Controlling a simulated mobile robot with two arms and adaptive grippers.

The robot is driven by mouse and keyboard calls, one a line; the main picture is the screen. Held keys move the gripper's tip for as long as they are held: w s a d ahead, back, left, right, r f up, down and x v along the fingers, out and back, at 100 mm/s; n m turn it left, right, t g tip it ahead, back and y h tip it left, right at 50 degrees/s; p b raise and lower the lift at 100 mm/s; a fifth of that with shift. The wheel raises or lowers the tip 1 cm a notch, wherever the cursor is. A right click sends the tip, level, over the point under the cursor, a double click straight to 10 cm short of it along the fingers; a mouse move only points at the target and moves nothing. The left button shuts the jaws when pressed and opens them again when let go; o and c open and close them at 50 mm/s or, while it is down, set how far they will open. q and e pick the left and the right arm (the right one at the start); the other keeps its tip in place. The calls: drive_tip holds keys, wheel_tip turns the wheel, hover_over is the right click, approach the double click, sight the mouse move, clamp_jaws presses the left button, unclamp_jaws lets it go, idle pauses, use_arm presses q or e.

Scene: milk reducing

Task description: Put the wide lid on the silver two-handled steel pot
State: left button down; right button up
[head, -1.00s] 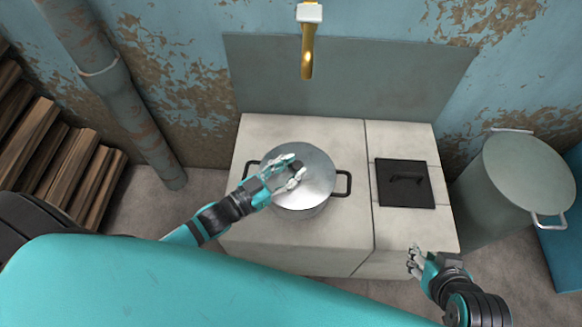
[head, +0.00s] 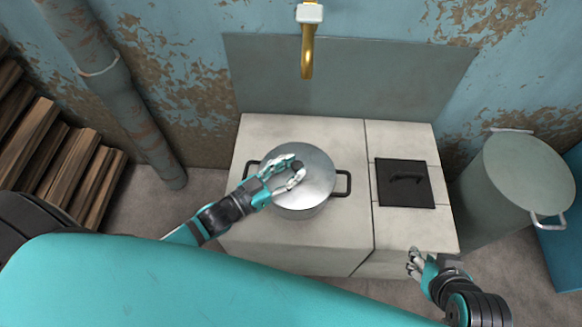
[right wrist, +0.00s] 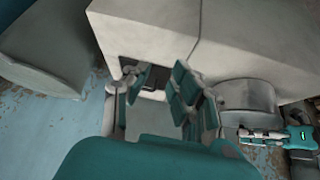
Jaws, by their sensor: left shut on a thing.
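The wide silver lid (head: 318,184) lies over the top of the silver two-handled steel pot (head: 304,213), between its black side handles. Whether it is fully seated all round cannot be told. My left gripper (head: 292,169) is over the lid, its fingers shut around the dark knob. The hand hides the left part of the lid. The pot (right wrist: 246,95) and my left gripper (right wrist: 262,134) also show at the right of the right wrist view. My right gripper (head: 414,262) is open and empty at the front right, apart from the pot and lid.
The pot stands on a pale stove block (head: 285,250). A dark hatch with a handle (head: 405,190) is set in its right part. A brass tap (head: 307,60) hangs behind. A large bin (head: 515,180) stands right, firewood (head: 70,165) left.

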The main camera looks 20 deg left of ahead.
drive_tip(key=shift+s+d, duration=0.15)
drive_tip(key=shift+s, duration=0.05)
drive_tip(key=shift+s+f+g, duration=0.15)
drive_tip(key=shift+s+g, duration=0.05)
drive_tip(key=shift+g, duration=0.1)
drive_tip(key=shift+s+d+f, duration=0.1)
drive_tip(key=shift+s, duration=0.15)
use_arm(q)
drive_tip(key=shift+c, duration=1.5)
unclamp_jaws()
use_arm(e)
drive_tip(key=shift+s, duration=0.15)
